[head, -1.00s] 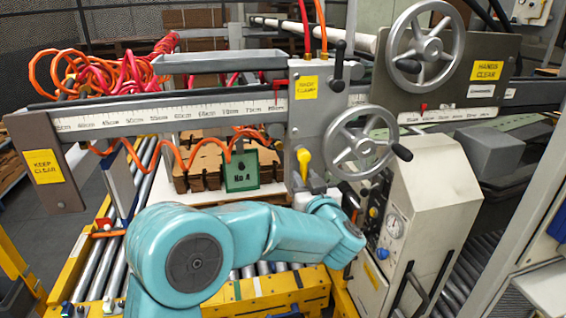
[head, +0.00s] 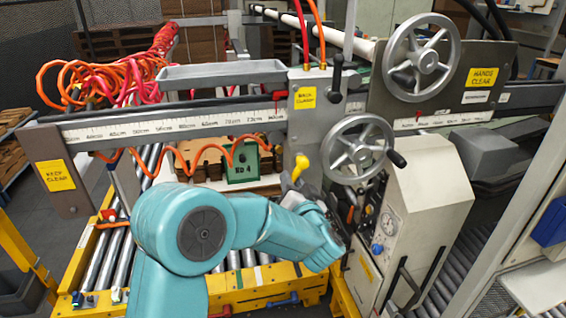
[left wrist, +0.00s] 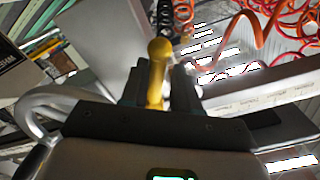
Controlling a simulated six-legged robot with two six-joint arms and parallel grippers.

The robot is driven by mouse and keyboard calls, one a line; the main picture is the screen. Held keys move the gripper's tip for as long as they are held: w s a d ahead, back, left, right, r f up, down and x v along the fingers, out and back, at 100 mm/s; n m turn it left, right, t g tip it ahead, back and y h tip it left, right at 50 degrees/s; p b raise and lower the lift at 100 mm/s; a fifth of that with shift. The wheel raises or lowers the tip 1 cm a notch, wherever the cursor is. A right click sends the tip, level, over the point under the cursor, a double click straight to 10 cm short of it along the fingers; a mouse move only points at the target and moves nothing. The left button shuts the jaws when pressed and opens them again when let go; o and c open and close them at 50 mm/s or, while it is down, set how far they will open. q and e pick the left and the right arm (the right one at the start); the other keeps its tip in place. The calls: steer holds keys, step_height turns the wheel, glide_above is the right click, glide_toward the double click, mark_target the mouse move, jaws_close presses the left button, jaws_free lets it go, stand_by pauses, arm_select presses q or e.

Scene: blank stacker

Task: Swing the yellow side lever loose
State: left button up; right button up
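The yellow side lever (head: 299,167) is on the grey carriage plate (head: 312,125), below the yellow label and left of the lower handwheel. It leans, its knob up and to the right. In the left wrist view the lever (left wrist: 157,75) stands between the two dark fingers of my left gripper (left wrist: 160,90), its round knob showing past the fingertips. The fingers lie close along both sides of its stem and look shut on it. In the head view my teal left arm hides most of this gripper. My right gripper is not in view.
The lower handwheel (head: 357,149) is close to the right of the lever. A beige control box (head: 425,215) with a gauge stands beside my left wrist. A green plate (head: 242,163) and brown stacked blanks are behind. The ruled beam (head: 170,125) crosses above my arm.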

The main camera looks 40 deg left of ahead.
arm_select(q)
step_height(320, 180, up, 4)
steer(key=s+a+m+p, duration=0.2)
steer(key=m+p, duration=0.2)
steer(key=m, duration=0.6)
steer(key=v, duration=0.9)
steer(key=shift+d, duration=0.25)
steer(key=shift+w+f, duration=0.1)
stand_by(0.4)
